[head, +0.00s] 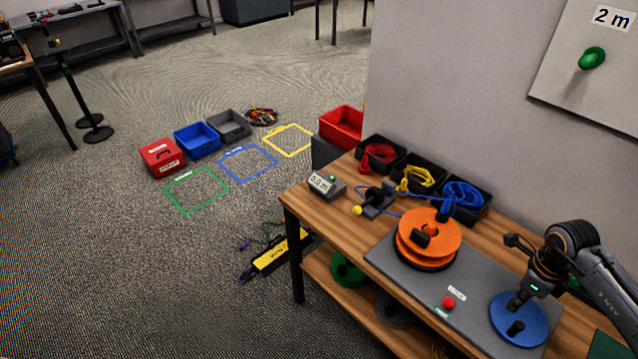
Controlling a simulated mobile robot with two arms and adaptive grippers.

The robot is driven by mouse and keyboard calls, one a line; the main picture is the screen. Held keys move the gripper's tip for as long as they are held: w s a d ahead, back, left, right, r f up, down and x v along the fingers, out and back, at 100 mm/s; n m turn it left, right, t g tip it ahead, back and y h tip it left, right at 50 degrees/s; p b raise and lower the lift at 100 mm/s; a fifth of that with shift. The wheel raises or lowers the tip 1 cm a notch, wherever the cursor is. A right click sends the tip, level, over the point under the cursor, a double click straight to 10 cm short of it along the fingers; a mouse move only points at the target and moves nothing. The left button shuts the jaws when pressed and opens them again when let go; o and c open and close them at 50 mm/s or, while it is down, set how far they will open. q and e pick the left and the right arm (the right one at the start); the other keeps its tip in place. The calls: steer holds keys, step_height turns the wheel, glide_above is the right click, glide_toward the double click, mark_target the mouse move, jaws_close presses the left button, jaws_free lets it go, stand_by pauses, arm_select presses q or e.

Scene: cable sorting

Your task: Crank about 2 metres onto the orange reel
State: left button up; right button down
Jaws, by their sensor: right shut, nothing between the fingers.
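The orange reel (436,230) sits on a grey base plate (399,262) on the wooden bench. A thin blue cable (392,213) runs to it from a small black guide (374,203). The meter box (320,184) beside the guide seems to read 0.0 m. A blue crank disc (537,318) with a black knob (516,328) is at the plate's right end. My right gripper (514,303) is shut and empty, its tips over the disc and apart from the knob in the picture; I cannot tell whether they touch the disc. My left gripper is out of view.
A red button (448,303) is on the plate between reel and disc. Black bins with red, yellow (420,178) and blue cables stand behind the reel. A wall panel (575,75) reads 2 m. Floor at left holds bins, outlined squares and a yellow power strip (272,257).

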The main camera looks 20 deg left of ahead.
mark_target(499, 320)
steer(key=shift+f, duration=0.15)
steer(key=shift+f+b, duration=2.6)
steer(key=shift+f, duration=0.2)
